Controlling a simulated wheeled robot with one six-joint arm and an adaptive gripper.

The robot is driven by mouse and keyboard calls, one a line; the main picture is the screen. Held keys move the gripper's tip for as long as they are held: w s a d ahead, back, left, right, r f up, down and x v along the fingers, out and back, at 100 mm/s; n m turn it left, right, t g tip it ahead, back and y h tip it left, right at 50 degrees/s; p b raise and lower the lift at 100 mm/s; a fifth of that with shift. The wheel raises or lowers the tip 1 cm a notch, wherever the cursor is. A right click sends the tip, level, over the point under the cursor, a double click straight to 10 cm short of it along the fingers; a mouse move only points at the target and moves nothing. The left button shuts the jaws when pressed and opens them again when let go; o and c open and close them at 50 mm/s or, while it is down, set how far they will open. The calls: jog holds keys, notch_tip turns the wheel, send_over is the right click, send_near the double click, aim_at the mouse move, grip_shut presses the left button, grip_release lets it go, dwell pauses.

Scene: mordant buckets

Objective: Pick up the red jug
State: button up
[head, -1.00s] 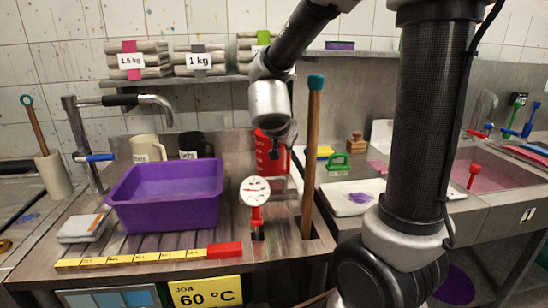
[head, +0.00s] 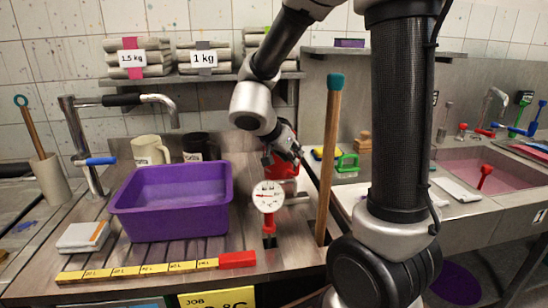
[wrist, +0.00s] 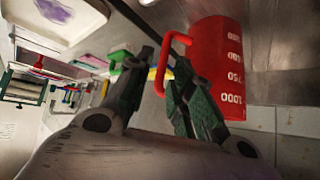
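The red jug (head: 288,170) stands at the back of the steel counter, partly hidden behind my gripper (head: 282,156) and the dial thermometer. In the wrist view the jug (wrist: 218,62) lies to the right, with white volume numbers on its side. Its red handle (wrist: 163,68) points left and shows between the two fingers of my gripper (wrist: 163,62). The fingers are apart, with a gap around the handle; the right finger hides part of it. I cannot tell whether either finger touches it.
A round dial thermometer (head: 268,197) stands in front of the jug. A wooden pole with a teal cap (head: 328,160) rises just right. A purple tub (head: 172,210), a cream mug (head: 148,151) and a dark mug (head: 196,147) are to the left. A shelf holds folded cloth stacks (head: 205,62).

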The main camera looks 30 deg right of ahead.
aim_at(298, 172)
jog(key=x, duration=0.7)
jog(key=shift+w+d+f, duration=0.15)
jog(key=shift+w+f, duration=0.05)
jog(key=shift+w, duration=0.3)
grip_shut()
